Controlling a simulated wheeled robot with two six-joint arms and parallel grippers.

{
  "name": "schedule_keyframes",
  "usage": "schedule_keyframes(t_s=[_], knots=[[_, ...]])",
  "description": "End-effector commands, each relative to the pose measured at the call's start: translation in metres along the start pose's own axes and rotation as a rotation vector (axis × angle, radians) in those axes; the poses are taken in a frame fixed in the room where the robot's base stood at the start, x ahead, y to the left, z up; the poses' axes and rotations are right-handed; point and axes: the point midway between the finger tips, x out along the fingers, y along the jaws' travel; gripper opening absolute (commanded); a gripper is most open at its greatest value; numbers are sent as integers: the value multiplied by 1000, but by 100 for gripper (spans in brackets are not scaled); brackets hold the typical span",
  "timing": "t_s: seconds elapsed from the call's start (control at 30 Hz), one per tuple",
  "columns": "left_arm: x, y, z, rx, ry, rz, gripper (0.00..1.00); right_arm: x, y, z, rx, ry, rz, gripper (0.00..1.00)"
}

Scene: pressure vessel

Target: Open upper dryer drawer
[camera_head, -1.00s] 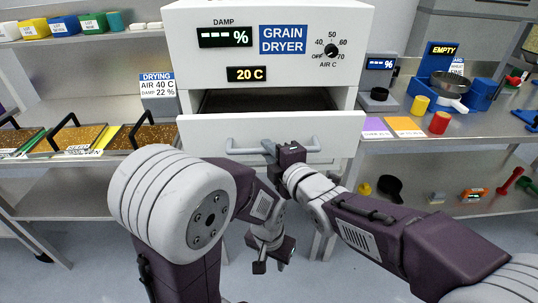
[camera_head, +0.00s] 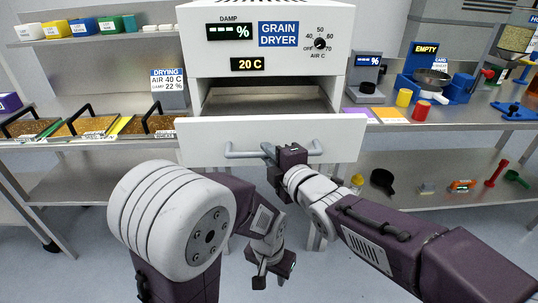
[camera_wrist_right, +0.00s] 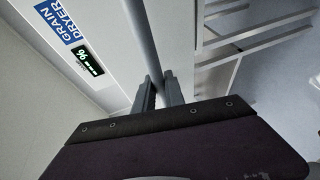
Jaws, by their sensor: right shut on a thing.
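The grain dryer (camera_head: 200,45) stands in the middle of the head view. Its upper drawer (camera_head: 205,138) is pulled out, with the front panel forward of the body and the open inside visible above it. My right gripper (camera_head: 270,152) is shut on the drawer's grey bar handle (camera_head: 240,154), near the bar's middle. The wrist view shows the right gripper's fingers (camera_wrist_right: 158,92) on either side of the handle bar (camera_wrist_right: 142,45). My left gripper (camera_head: 268,278) hangs low in front of the dryer, away from the drawer. Its finger gap is too small to judge.
Trays of grain (camera_head: 88,127) lie on the left bench beside a drying sign (camera_head: 168,80). On the right bench are a scale (camera_head: 366,75), a blue stand (camera_head: 424,65) and coloured cups (camera_head: 403,97). Open floor shows below the dryer.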

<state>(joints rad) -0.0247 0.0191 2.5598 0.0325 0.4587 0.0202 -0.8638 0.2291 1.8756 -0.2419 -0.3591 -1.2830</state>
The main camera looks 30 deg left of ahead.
Motion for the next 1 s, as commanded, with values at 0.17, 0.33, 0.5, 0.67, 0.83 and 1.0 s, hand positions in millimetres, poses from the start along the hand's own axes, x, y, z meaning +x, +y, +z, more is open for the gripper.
schedule_keyframes(t_s=[0.17,0.33,0.5,0.67,0.83,1.0], knots=[[0,0,0,0,0,0,36,0,-1,0,0,0,-1,28],[0,0,0,0,0,0,36,0,0,0,0,0,-1,36],[0,0,0,0,0,0,36,-1,0,0,0,0,0,36],[1,0,0,0,0,0,36,-20,1,0,-1,0,1,36],[0,0,0,0,0,0,36,-55,1,0,0,-1,2,36],[-2,0,0,0,0,0,36,-82,1,0,0,0,1,36]])
